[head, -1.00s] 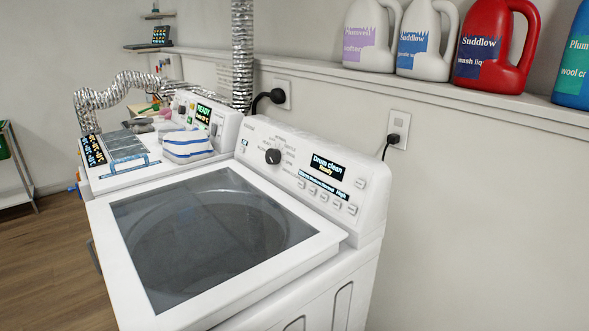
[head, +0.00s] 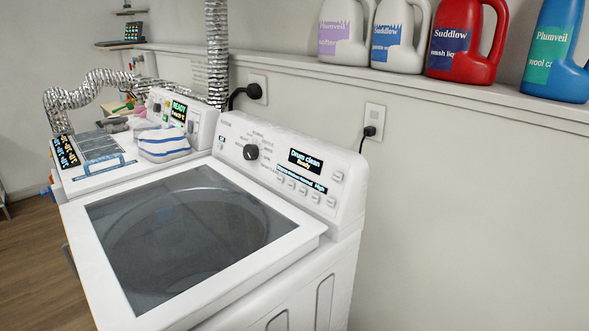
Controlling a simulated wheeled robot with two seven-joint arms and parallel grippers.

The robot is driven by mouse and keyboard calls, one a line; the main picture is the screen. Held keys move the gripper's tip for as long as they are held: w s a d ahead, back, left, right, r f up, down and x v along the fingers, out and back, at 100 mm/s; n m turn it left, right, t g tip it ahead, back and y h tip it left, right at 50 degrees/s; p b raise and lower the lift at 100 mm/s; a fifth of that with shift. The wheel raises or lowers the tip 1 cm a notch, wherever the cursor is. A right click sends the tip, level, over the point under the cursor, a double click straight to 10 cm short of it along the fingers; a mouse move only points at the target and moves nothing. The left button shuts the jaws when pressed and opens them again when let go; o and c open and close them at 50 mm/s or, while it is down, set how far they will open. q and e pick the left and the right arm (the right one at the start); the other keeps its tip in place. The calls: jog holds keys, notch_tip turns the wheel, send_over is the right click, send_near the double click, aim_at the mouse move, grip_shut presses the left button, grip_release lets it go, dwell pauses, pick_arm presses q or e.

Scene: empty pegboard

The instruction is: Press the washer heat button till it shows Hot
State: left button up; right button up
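The white washer (head: 285,262) stands in the middle of the head view with its dark glass lid (head: 185,232) closed. Its raised panel at the back carries a black dial (head: 251,152) and a display (head: 306,161) that reads "Drum clean" and "Ready". A thin second display strip (head: 301,180) sits below it; its small text is mostly unreadable, with "High" at its right end. A row of small buttons (head: 302,191) runs under the strip, and one more button sits right of the display. I cannot read the button labels. Neither gripper is in view.
A second machine (head: 193,119) with a "READY" display stands left, with a striped cloth (head: 163,142) and other items on top. Detergent bottles (head: 466,40) line the shelf (head: 480,104) above. A plugged cord (head: 370,131) is on the wall. Free room lies right of the washer.

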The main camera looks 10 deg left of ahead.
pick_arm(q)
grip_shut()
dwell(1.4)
